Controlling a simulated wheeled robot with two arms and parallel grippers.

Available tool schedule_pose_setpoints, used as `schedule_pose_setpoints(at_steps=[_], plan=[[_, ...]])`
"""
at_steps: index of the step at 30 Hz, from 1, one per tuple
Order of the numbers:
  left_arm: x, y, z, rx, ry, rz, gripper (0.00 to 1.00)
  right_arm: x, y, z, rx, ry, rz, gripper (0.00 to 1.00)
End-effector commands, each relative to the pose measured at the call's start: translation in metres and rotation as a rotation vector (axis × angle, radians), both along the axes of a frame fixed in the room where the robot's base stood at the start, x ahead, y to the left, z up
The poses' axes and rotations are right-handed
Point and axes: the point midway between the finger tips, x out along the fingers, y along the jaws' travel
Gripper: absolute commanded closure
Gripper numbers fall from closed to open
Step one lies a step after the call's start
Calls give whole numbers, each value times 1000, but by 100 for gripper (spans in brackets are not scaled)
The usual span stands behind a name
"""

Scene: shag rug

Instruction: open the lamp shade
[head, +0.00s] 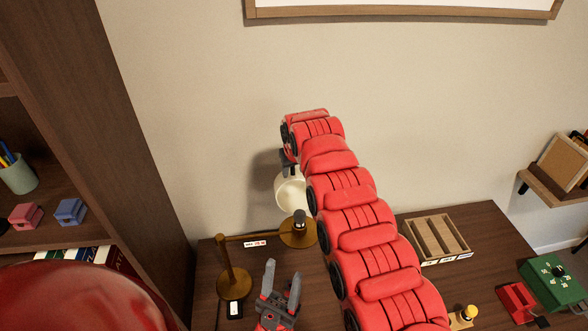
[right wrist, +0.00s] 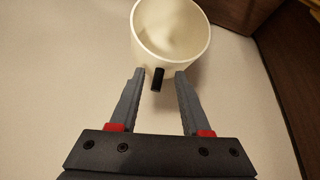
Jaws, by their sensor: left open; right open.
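The cream lamp shade (head: 290,192) is a round, open cup near the wall above the table's back. In the right wrist view the shade (right wrist: 170,38) shows its hollow inside and a short black handle (right wrist: 158,80) on its near rim. My right gripper (head: 288,166) is at the shade's upper side, partly hidden by my red arm. In the right wrist view its open fingers (right wrist: 160,75) stand on either side of the handle, with visible gaps. My left gripper (head: 282,285) is open and empty, lower, over the table, apart from the shade.
Brass-coloured round bases (head: 234,286) and a thin bar stand below the shade. A wooden slotted tray (head: 432,239) and a green box with a dial (head: 556,283) are on the table's right. A dark bookshelf (head: 130,130) rises at left. The wall is close behind.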

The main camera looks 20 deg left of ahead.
Motion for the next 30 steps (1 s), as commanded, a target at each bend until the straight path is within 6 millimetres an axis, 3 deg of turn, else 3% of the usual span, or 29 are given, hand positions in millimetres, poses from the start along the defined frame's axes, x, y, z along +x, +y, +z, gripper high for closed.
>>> schedule_pose_setpoints(at_steps=[10,20,23,30], plan=[[0,0,-9,0,0,0,50,1,-1,2,5,-1,-2,53],[0,0,-54,0,0,0,50,-11,-10,22,2,-5,-2,53],[0,0,-75,0,0,0,50,-22,-16,47,5,-8,0,53],[0,0,-88,0,0,0,50,-48,-31,111,3,-4,0,53]])
